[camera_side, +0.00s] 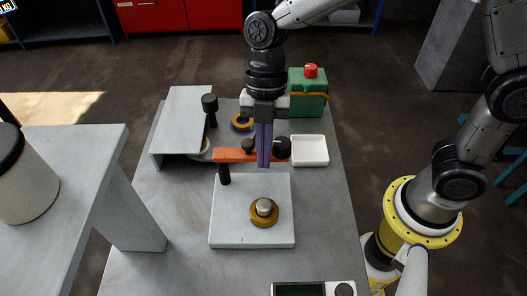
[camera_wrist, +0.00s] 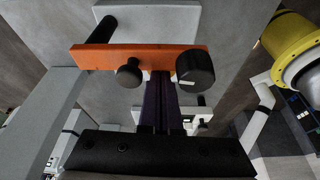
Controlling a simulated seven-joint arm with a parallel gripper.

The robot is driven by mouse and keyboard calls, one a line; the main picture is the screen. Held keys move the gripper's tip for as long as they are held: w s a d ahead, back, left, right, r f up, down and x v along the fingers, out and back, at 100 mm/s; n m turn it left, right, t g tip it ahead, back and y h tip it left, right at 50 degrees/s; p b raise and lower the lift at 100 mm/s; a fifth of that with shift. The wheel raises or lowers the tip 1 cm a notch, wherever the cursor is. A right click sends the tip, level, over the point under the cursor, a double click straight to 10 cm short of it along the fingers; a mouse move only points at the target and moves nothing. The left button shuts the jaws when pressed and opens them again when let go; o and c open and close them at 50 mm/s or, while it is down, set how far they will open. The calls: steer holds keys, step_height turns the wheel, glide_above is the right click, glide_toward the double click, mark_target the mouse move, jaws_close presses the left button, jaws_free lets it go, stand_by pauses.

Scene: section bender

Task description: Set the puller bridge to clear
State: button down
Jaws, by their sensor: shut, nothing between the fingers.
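The puller bridge (camera_side: 233,155) is an orange bar above the back edge of a pale square plate (camera_side: 228,224). A black post (camera_side: 224,175) stands under its left end. It also shows in the wrist view (camera_wrist: 140,56), with a small black knob (camera_wrist: 129,73) and a larger black knob with a white mark (camera_wrist: 195,67). A brass ring with a silver piece (camera_side: 264,207) sits on the plate, in front of the bar. My gripper (camera_side: 263,163) points down, shut and empty, at the bar between the two knobs. I cannot tell whether the fingers touch it.
A white tray (camera_side: 310,151) lies right of the bridge. A green box with a red button (camera_side: 308,92) stands behind. A grey raised shelf (camera_side: 185,120) and a black knobbed lever (camera_side: 210,104) are at back left. A display unit (camera_side: 312,289) is at the front edge.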

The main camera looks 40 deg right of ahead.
step_height(320, 180, up, 10)
steer(key=shift+s+a+f, duration=0.25)
stand_by(0.6)
